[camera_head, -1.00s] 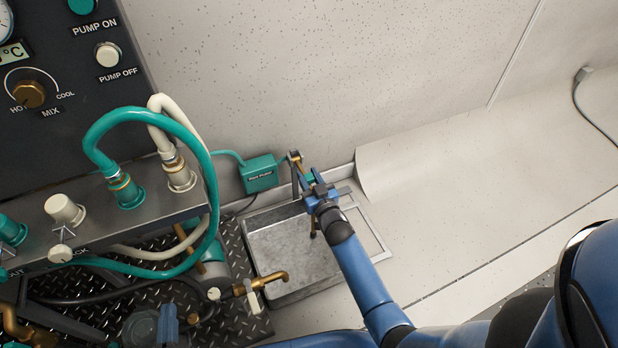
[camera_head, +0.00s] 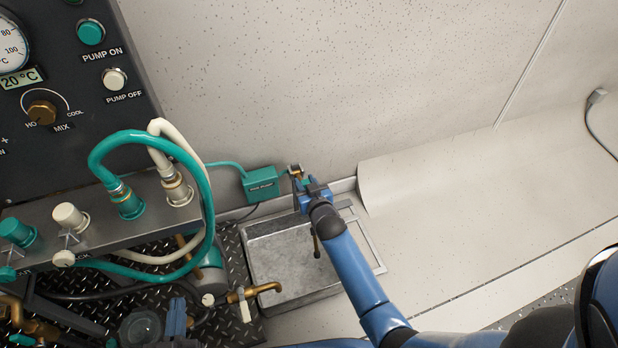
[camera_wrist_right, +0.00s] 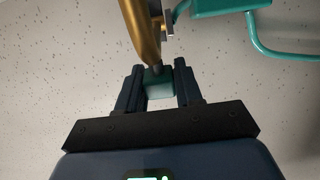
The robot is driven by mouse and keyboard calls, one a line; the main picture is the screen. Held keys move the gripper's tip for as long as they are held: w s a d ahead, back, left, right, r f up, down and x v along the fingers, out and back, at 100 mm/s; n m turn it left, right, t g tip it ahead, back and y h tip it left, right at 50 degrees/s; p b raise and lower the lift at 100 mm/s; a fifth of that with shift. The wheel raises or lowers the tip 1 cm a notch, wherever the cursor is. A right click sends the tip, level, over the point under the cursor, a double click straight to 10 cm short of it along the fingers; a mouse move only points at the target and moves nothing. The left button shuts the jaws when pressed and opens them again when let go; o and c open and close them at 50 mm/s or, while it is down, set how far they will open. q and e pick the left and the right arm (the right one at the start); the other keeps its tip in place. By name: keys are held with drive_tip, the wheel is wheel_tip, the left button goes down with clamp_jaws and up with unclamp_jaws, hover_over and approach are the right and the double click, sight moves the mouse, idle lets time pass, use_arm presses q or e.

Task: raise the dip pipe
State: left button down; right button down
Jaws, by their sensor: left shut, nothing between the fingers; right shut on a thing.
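The dip pipe is a thin brass-brown pipe. Its lower end (camera_head: 317,246) hangs below my right gripper, over the metal tray. In the right wrist view, a brass length (camera_wrist_right: 142,30) rises past the fingertips toward the top of the picture. My right gripper (camera_head: 306,188) is shut on a teal grip (camera_wrist_right: 158,84) at the pipe; both fingers show beside it in the wrist view. My arm hides the pipe's middle in the head view. My left gripper (camera_head: 176,318) is low at the left, shut and empty, over the dark checker plate.
The grey metal tray (camera_head: 290,262) stands on the floor under the pipe. A teal pump box (camera_head: 261,184) with a hose is left of my right gripper. A brass tap (camera_head: 262,290) juts at the tray's left. Hoses and the control panel (camera_head: 70,60) fill the left; the right floor is open.

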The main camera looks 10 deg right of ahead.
drive_tip(key=shift+w+a+r+g+h+p, duration=0.1)
drive_tip(key=shift+w+r+g+p, duration=0.35)
drive_tip(key=shift+p, duration=0.75)
drive_tip(key=shift+w+r+g+h+p, duration=0.15)
drive_tip(key=shift+r+g+p, duration=0.4)
drive_tip(key=shift+p, duration=0.65)
drive_tip(key=shift+w+a+r+g+h+p, duration=0.1)
drive_tip(key=shift+w+r+g+p, duration=0.4)
drive_tip(key=shift+p, duration=0.7)
drive_tip(key=shift+w+r+g+p, duration=0.25)
drive_tip(key=shift+g+p, duration=0.05)
drive_tip(key=shift+p, duration=0.3)
drive_tip(key=shift+w+r, duration=0.1)
drive_tip(key=shift+w, duration=0.15)
drive_tip(key=shift+w+a+r, duration=0.15)
drive_tip(key=shift+w+r, duration=0.1)
drive_tip(key=shift+w, duration=0.1)
drive_tip(key=c, duration=1.1)
unclamp_jaws()
drive_tip(key=shift+o, duration=1.4)
drive_tip(key=shift+f, duration=0.1)
drive_tip(key=shift+s, duration=0.1)
